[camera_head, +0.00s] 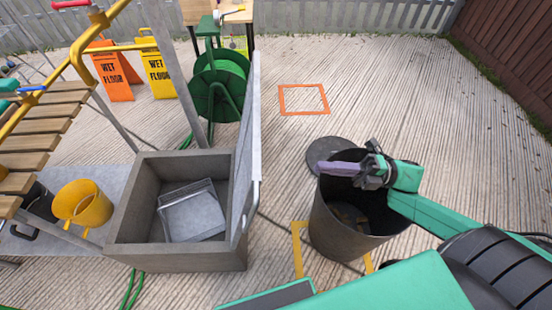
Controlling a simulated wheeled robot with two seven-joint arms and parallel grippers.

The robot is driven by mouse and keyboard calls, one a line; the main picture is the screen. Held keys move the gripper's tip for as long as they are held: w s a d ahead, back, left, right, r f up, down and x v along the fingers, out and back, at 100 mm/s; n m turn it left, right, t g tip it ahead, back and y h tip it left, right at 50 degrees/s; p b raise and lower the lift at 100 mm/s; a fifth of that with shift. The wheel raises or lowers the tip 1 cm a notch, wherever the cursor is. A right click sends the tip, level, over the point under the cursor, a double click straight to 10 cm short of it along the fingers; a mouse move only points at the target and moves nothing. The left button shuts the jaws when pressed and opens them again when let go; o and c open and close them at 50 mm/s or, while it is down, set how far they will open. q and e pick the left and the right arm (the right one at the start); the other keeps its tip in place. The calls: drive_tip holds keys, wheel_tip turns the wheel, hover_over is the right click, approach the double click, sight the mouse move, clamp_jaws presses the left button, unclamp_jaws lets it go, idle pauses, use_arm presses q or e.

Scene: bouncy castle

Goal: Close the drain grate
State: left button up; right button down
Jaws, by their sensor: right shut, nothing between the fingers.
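The drain is a grey concrete box (176,256) standing open on the deck, with a light grey metal piece lying inside it (191,215). The grate (246,160) stands upright along the box's right edge, seen nearly edge-on. My right gripper (338,168) is shut and empty. It is over the rim of a dark round bin, to the right of the raised grate and apart from it. My left gripper is not in the view.
The dark bin (335,230) stands right of the box, with a round lid (328,154) behind it. A yellow bucket (82,204) and wooden steps (38,137) are at left. A green hose reel (218,85) stands behind. Floor around the orange square (303,86) is clear.

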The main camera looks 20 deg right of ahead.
drive_tip(key=p+x, duration=0.1)
drive_tip(key=x, duration=1)
drive_tip(key=shift+a, duration=0.25)
drive_tip(key=shift+w, duration=0.1)
